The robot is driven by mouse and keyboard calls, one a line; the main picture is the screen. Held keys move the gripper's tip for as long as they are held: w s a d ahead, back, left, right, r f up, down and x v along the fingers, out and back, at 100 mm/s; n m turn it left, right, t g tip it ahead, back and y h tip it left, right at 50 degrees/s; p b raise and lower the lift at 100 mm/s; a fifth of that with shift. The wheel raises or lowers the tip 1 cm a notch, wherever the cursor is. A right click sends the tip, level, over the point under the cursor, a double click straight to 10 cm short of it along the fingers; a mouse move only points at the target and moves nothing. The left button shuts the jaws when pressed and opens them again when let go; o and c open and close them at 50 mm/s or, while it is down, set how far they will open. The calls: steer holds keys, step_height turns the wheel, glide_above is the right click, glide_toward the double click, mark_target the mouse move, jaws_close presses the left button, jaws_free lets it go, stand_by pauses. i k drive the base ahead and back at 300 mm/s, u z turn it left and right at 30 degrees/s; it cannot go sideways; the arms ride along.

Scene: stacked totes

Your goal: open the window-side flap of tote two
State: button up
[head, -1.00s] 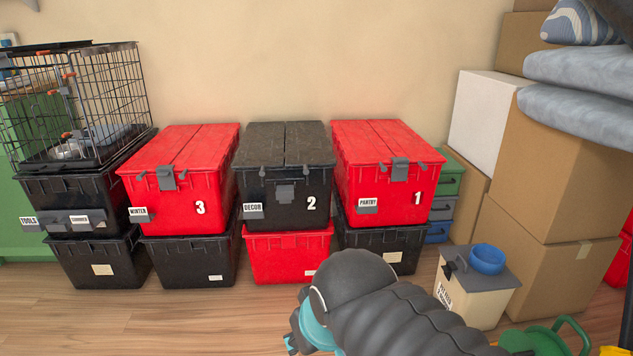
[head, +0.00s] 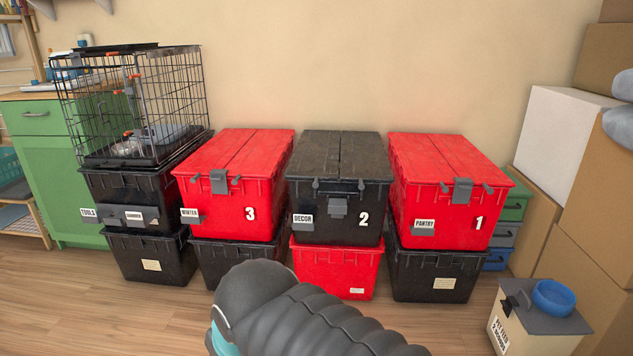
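Tote two (head: 340,211) is black, marked "2" and "DECOR", and sits on a red tote between two red totes. Its lid is two long flaps meeting at a middle seam, a left flap (head: 319,154) and a right flap (head: 364,154); both lie closed. A grey latch (head: 338,207) is on its front. No window shows, so I cannot tell which flap is window-side. My arm crosses the bottom middle in front of the totes; my gripper is not visible, being below the frame or hidden.
Red tote three (head: 232,187) stands left, red tote one (head: 446,190) right. A wire crate (head: 135,105) sits on black totes far left. A pet-feed bin with a blue bowl (head: 558,297) and cardboard boxes (head: 571,262) are at right. Wood floor (head: 60,305) is clear at lower left.

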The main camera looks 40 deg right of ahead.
mark_target(363, 157)
steer(key=u, duration=0.1)
steer(key=i, duration=0.65)
steer(key=z, duration=0.65)
steer(key=i, duration=0.45)
steer(key=z, duration=0.55)
